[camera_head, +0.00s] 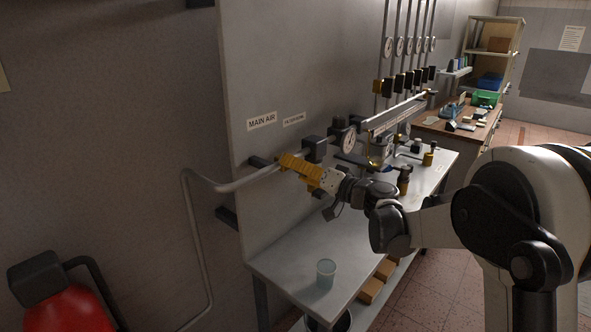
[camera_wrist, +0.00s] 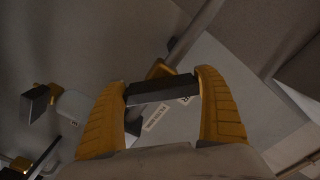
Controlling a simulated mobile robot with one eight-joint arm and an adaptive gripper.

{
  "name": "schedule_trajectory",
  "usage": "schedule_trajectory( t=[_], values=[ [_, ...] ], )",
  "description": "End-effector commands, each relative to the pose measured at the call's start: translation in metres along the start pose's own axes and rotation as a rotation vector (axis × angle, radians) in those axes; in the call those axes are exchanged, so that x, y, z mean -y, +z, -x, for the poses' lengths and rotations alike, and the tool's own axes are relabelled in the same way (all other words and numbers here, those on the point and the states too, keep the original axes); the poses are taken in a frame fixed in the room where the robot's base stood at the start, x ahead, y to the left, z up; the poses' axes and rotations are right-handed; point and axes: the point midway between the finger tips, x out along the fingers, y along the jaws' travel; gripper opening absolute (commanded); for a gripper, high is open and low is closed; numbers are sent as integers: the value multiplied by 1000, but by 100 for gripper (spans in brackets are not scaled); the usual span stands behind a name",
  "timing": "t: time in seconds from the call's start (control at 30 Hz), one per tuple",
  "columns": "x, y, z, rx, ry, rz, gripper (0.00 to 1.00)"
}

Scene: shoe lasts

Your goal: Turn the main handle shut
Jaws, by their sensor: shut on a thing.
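In the wrist view my gripper (camera_wrist: 168,95) has its two yellow ribbed fingers on either side of a dark bar-shaped handle (camera_wrist: 160,89), shut on it. A yellow valve part (camera_wrist: 159,70) shows just behind the handle, on a grey pipe (camera_wrist: 190,37). The handle lies across the gap between the fingers, at an angle to the pipe. In the head view my gripper (camera_head: 299,166) is at the wall pipe (camera_head: 250,180), below the "MAIN AIR" label (camera_head: 262,121). There the fingers hide the handle.
A gauge (camera_head: 348,141) and a dark block (camera_head: 315,149) sit on the pipe right of my gripper. Below is a bench (camera_head: 290,262) with a clear cup (camera_head: 326,273). A red tank (camera_head: 62,305) stands at lower left. Another dark-handled fitting (camera_wrist: 36,103) shows left in the wrist view.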

Motion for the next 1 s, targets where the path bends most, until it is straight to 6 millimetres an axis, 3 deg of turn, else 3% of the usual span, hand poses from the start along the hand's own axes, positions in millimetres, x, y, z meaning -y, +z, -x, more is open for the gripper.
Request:
schedule_trajectory(
  t=[0.6,1.0],
  values=[
    [2,0,1,1,2,-554,53],
    [2,0,1,1,2,-758,53]
  ],
)
